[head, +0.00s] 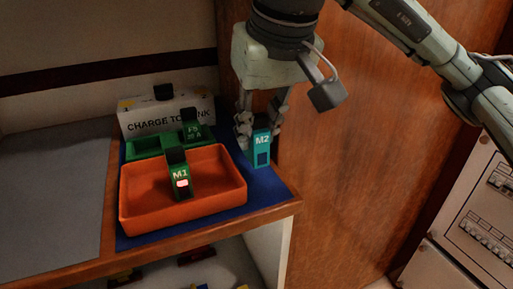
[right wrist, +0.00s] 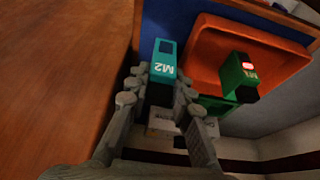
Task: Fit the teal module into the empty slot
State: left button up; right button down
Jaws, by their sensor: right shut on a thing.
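The teal module (head: 262,148), marked M2, is upright at the right end of the blue mat, just right of the orange tray. My right gripper (head: 258,128) comes down from above and is shut on its upper part. The right wrist view shows the teal module (right wrist: 164,62) between the fingers (right wrist: 162,88). I cannot tell whether its bottom touches the mat. A breaker panel (head: 485,215) with rows of breakers is at the far right, cut off by the frame edge. I cannot make out an empty slot. My left gripper is not in view.
An orange tray (head: 135,208) holds a green module (head: 179,178) marked M1. Behind it are a green holder (head: 145,146) with another green module and a white lettered box (head: 150,118). A wooden wall (head: 345,190) stands right of the shelf. The grey surface (head: 50,190) at left is clear.

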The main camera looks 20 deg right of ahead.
aim_at(257, 150)
jog(key=shift+f, duration=1.8)
